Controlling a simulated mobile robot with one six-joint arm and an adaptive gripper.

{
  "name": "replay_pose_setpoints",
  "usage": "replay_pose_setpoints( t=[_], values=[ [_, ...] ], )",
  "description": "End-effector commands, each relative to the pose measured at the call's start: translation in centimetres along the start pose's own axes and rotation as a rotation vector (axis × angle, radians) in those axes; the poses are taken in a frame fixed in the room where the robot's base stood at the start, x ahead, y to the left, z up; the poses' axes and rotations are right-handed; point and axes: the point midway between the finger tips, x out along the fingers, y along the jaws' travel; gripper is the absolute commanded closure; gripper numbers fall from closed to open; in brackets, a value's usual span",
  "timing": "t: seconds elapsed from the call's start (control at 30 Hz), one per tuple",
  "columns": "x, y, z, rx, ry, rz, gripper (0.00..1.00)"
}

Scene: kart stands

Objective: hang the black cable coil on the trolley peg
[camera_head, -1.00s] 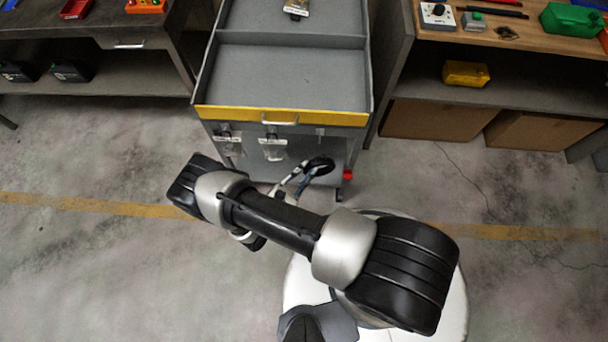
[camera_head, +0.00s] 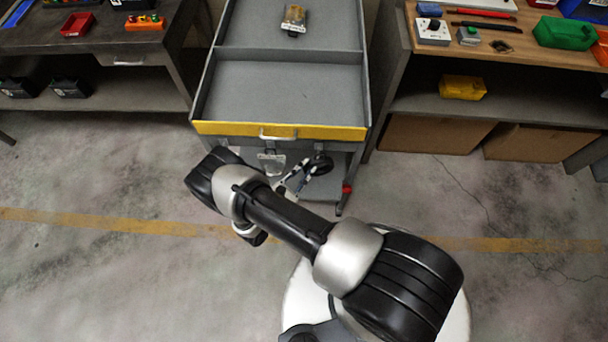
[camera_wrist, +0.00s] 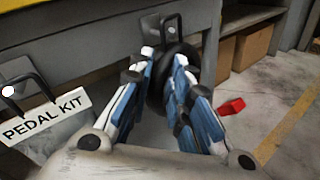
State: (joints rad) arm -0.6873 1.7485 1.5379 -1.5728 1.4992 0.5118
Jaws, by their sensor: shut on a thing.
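The black cable coil (camera_wrist: 190,60) is in my gripper (camera_wrist: 167,62), which is shut on it, in the wrist view. The coil hangs in front of the trolley's grey front panel, close to a dark peg (camera_wrist: 172,24) with a small plate; I cannot tell whether they touch. The gripper's fingers hide part of the coil. In the head view the coil (camera_head: 320,164) and gripper (camera_head: 299,171) are just below the yellow front edge of the grey trolley (camera_head: 290,90), right of centre. My arm hides the lower left of the trolley front.
A bag labelled "PEDAL KIT" (camera_wrist: 45,115) hangs on another peg to the left, and shows in the head view (camera_head: 270,160). A red part (camera_wrist: 232,106) sits low at the right. Workbenches flank the trolley; a yellow bin (camera_head: 463,87) is on the right shelf.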

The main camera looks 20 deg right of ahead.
Motion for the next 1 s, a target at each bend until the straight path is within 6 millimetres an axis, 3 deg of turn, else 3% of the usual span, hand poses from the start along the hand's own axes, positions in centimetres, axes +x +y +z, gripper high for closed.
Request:
replay_pose_setpoints(
  t=[0.37,1.0],
  values=[
    [1.7,0.7,-1.1,0.0,-0.002,-0.001,1.0],
    [1.8,0.8,-1.2,0.0,-0.002,0.0,1.0]
  ],
)
